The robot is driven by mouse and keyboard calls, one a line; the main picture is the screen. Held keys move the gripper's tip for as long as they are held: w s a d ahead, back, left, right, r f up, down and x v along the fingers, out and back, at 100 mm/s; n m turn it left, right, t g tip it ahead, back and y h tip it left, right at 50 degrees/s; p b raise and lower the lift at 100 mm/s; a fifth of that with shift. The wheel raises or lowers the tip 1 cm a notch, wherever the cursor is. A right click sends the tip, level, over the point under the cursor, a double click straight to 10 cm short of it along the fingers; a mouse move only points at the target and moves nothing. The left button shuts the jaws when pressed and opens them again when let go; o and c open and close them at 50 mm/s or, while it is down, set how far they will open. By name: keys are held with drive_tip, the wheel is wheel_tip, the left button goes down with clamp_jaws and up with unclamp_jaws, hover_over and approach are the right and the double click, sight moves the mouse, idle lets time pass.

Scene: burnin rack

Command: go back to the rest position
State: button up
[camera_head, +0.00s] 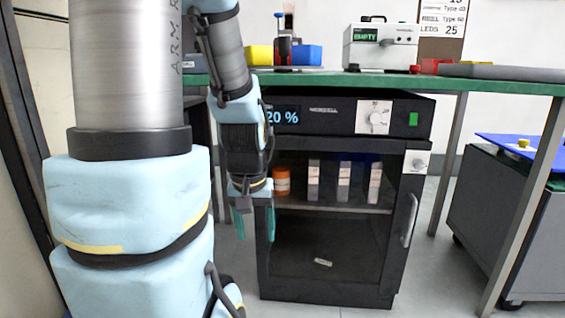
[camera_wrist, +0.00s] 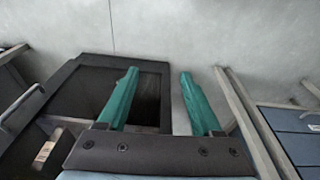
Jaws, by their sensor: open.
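My gripper (camera_head: 255,220) hangs pointing down in front of the left edge of the black cabinet (camera_head: 330,292) in the head view. Its two green fingers are apart with nothing between them. In the wrist view the open gripper (camera_wrist: 158,95) points toward the grey floor, with the cabinet behind and left of the fingers. My arm comes down from the upper left and covers part of the cabinet's left side.
The cabinet holds an orange jar (camera_head: 282,181) and several upright pale pieces on its shelf; a small pale piece (camera_head: 323,262) lies at the bottom. A green-edged bench (camera_head: 450,86) spans above. A dark cart (camera_head: 500,220) stands right. Floor between is clear.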

wheel_tip(320, 180, up, 38)
drive_tip(key=s+a+p, duration=0.1)
drive_tip(key=p, duration=3.7)
drive_tip(key=shift+r, duration=0.1)
